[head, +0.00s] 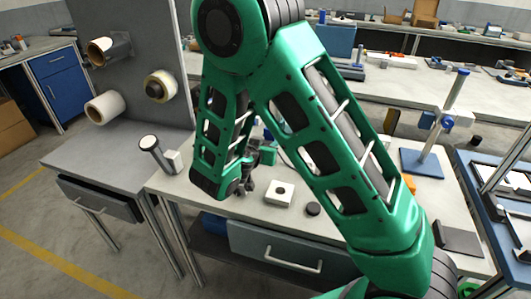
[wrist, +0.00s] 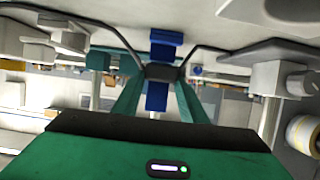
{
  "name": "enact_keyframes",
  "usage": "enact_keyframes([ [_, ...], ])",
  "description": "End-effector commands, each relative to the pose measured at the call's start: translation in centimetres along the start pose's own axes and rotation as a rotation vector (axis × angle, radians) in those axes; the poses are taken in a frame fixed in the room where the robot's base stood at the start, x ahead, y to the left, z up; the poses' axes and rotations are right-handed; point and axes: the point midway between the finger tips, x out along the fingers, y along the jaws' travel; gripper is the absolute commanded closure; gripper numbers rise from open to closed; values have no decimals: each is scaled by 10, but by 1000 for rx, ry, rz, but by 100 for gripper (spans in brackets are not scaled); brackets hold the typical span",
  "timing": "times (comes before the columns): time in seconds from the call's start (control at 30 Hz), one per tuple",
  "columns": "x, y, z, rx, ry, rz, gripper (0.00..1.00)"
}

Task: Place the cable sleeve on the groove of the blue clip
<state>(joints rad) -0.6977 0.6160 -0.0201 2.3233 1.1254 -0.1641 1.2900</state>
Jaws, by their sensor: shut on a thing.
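My gripper (wrist: 160,80) has its two green fingers closed on a dark cable sleeve (wrist: 162,72) at the middle of the wrist view. Thin dark cable runs out from both sides of the sleeve. A blue clip (wrist: 164,44) shows directly behind and above the sleeve in this view, with more blue below it. The sleeve overlaps the clip in the picture; I cannot tell whether they touch, and the groove is not visible. In the head view my gripper (head: 264,154) is low over the bench, partly hidden by my arm, and the sleeve cannot be made out.
A white block with a hole (head: 279,194) and a small black disc (head: 313,209) lie on the bench (head: 215,218) near my gripper. A white-topped post (head: 152,147) stands to the left. Reels (head: 104,107) hang on a grey panel. A blue-based stand (head: 423,163) is at right.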

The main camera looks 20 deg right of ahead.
Motion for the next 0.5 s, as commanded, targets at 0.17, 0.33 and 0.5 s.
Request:
enact_keyframes([
  [0.17, 8, 0, 22, -5, -2, 2, 84],
  [0.33, 13, 0, 32, -2, 0, 1, 84],
  [0.5, 13, 0, 32, -1, 0, 1, 84],
])
